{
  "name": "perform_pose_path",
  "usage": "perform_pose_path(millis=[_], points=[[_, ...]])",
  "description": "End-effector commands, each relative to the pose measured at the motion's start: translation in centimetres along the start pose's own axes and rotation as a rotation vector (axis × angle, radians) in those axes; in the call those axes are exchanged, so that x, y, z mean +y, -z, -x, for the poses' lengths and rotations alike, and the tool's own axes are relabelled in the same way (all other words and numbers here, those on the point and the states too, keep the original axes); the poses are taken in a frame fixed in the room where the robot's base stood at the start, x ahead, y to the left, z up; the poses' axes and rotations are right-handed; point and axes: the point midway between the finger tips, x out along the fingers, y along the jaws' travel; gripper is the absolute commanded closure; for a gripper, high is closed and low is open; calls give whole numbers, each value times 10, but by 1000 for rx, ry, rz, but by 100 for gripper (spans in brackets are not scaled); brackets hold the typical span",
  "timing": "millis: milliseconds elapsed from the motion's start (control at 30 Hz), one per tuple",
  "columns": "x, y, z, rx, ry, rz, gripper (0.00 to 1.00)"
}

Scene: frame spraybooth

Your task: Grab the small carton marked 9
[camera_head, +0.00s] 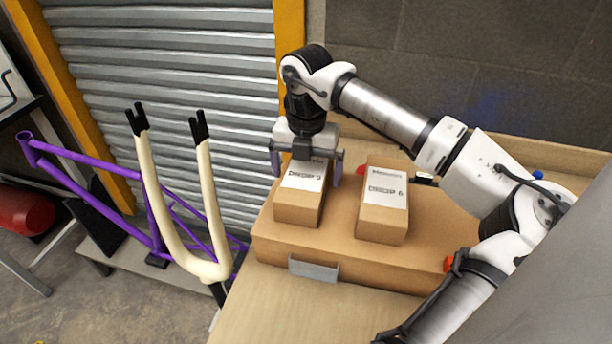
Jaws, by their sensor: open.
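A small brown carton (298,207) with a white label on top, whose number looks like 9, sits on a large brown box (330,255). My gripper (306,172) is open and points down over the back part of this carton. One finger shows at each side of it. I cannot tell whether the fingers touch it. The gripper hides the carton's far end.
A similar carton marked 6 (383,222) sits to the right on the same box. The box rests on a wooden table (270,310). A cream fork (160,205) and purple bike frame (75,180) stand at left. A ribbed shutter (190,70) is behind.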

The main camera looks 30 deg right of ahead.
Motion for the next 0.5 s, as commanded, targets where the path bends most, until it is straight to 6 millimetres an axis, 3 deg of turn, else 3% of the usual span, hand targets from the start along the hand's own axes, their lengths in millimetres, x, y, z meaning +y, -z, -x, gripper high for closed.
perform_pose_path(millis=[200,433,500], points=[[1,1,-22,0,-1,-1,0],[1,0,-25,-1,-1,-1,0],[1,0,-25,-1,-1,-1,8]])
